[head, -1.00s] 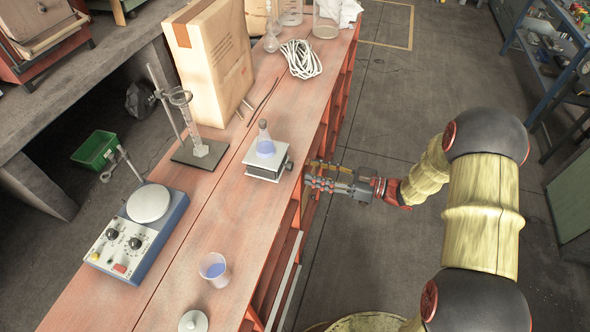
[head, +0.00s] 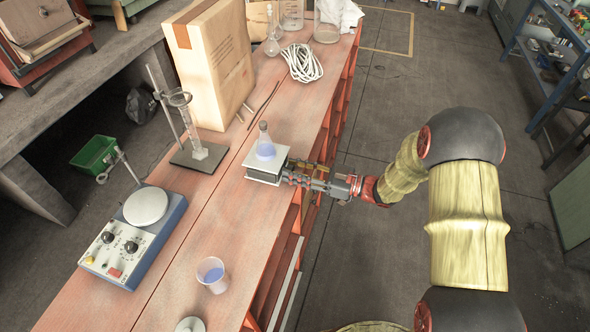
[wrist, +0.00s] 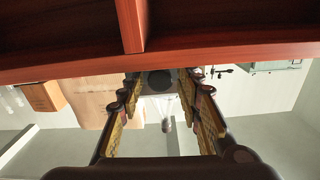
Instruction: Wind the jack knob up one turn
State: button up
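The jack (head: 265,166) is a small lab jack with a pale square top plate, near the bench's right edge in the head view. A conical flask (head: 265,146) with blue liquid stands upright on it. My gripper (head: 291,172) reaches in from the right, level with the jack's side. In the wrist view, which looks upside down, the round dark knob (wrist: 160,80) lies between my two spread fingertips (wrist: 160,84). Gaps show on both sides of it, so the fingers look open and not closed on it. In the head view the fingers hide the knob.
A hotplate (head: 146,206), a beaker (head: 212,272) of blue liquid, a clamp stand (head: 199,157) and a tall carton (head: 209,65) stand on the bench. Coiled white cable (head: 302,61) lies farther back. The red bench edge (wrist: 200,58) is close to my gripper.

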grip_shut()
jog(key=shift+r+p, duration=0.15)
jog(key=shift+p, duration=0.45)
jog(key=m+p, duration=0.2)
jog(key=p, duration=0.2)
jog(key=shift+r+m, duration=0.1)
jog(key=shift+m, duration=0.3)
jog(key=m+p, duration=0.1)
jog(key=p, duration=0.1)
jog(key=m+p, duration=0.2)
jog(key=shift+w+f, duration=0.1)
jog(key=shift+f, duration=0.1)
jog(key=shift+f, duration=0.1)
jog(key=shift+o, duration=1.1)
grip_release()
jog(key=shift+f, duration=0.1)
